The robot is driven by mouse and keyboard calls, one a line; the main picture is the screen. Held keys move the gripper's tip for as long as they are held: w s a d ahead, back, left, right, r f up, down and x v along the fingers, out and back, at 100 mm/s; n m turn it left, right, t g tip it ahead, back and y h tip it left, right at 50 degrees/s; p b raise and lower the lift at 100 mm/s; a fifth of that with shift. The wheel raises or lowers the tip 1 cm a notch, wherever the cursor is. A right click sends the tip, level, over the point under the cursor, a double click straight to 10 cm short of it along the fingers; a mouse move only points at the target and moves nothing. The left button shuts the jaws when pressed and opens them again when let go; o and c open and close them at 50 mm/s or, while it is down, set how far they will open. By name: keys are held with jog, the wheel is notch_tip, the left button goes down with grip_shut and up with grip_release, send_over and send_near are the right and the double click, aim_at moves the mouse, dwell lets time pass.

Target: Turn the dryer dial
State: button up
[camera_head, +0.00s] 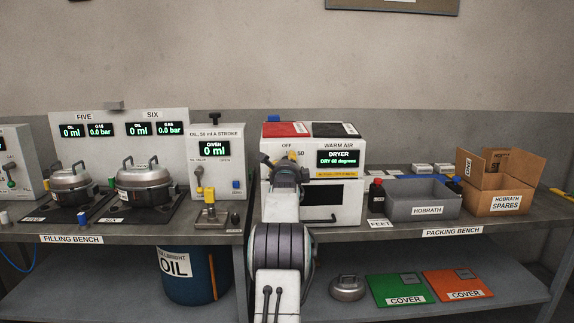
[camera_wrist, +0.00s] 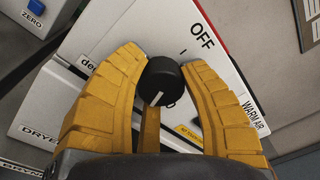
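The dryer (camera_head: 348,143) is a white box on the packing bench, with a lit display (camera_head: 342,158) reading DRYER and a degrees line whose number is too small to read surely. Its black round dial (camera_wrist: 163,81) shows in the wrist view between my gripper's yellow fingers (camera_wrist: 162,74). Both fingers appear to touch the dial's sides. The dial's white pointer mark is towards the lower left, away from the OFF label (camera_wrist: 202,35). Some dial labels are hidden behind the fingers. In the head view my gripper (camera_head: 279,158) covers the dial.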

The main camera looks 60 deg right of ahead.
jog(key=shift+c, duration=1)
jog(key=shift+f+n+b, duration=0.1)
jog(key=shift+n+b, duration=0.4)
jog(key=shift+b, duration=0.45)
jog(key=shift+r, duration=0.2)
jog(key=o, duration=1.2)
jog(key=shift+w+f, duration=0.1)
jog(key=shift+a, duration=0.1)
jog(key=v, duration=1.1)
jog(key=shift+s+a, duration=0.2)
jog(key=shift+a, duration=0.15)
